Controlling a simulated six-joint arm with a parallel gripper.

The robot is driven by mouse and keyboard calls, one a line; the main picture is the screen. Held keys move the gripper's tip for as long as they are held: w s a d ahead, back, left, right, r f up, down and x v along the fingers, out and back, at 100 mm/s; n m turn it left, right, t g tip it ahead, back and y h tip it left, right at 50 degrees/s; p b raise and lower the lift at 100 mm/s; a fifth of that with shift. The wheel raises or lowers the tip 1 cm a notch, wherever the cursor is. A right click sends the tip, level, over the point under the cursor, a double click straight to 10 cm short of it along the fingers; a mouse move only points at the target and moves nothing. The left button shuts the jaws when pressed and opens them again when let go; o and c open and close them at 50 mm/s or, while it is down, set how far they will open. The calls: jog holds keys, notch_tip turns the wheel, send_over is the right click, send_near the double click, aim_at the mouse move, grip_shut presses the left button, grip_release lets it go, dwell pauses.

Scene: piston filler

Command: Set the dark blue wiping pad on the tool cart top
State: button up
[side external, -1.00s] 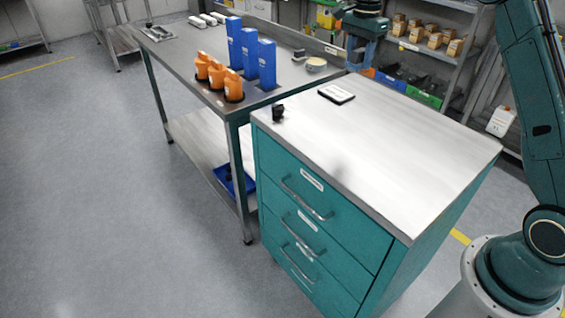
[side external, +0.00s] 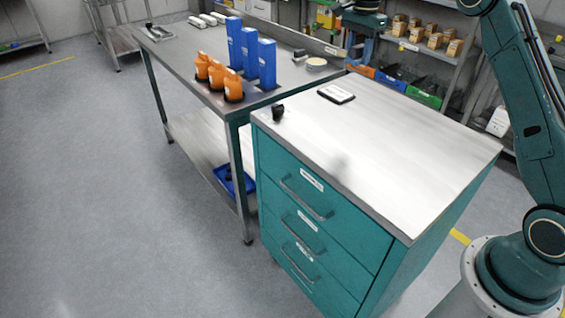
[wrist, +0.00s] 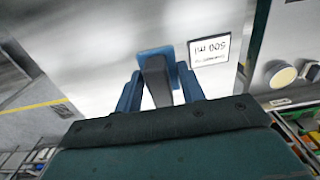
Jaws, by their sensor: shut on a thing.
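In the wrist view, my gripper (wrist: 160,92) has its two blue fingers closed on a dark grey block, which looks like the grip of the dark blue wiping pad (wrist: 155,53). The pad's blue edge shows just beyond the fingertips, over a pale surface; its height above that is hard to tell. In the side view, my gripper (side external: 358,45) is small, at the top, beyond the far edge of the tool cart top (side external: 390,150). The pad cannot be made out clearly there. The cart is teal with drawers and a bare metal top.
A white card (side external: 336,93) marked 500 ml lies on the cart top, also seen in the wrist view (wrist: 208,50). A small black object (side external: 277,112) stands at its left corner. Orange bottles (side external: 218,75) and blue holders (side external: 250,52) stand on the adjoining bench. The cart's near part is clear.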

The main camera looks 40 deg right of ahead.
aim_at(348, 117)
notch_tip(348, 117, down, 18)
jog(key=shift+r, duration=0.2)
dwell(0.7)
jog(key=shift+f, duration=0.15)
jog(key=o, duration=0.9)
jog(key=shift+o, duration=0.2)
notch_tip(348, 117, up, 12)
jog(key=shift+r, duration=0.2)
dwell(0.5)
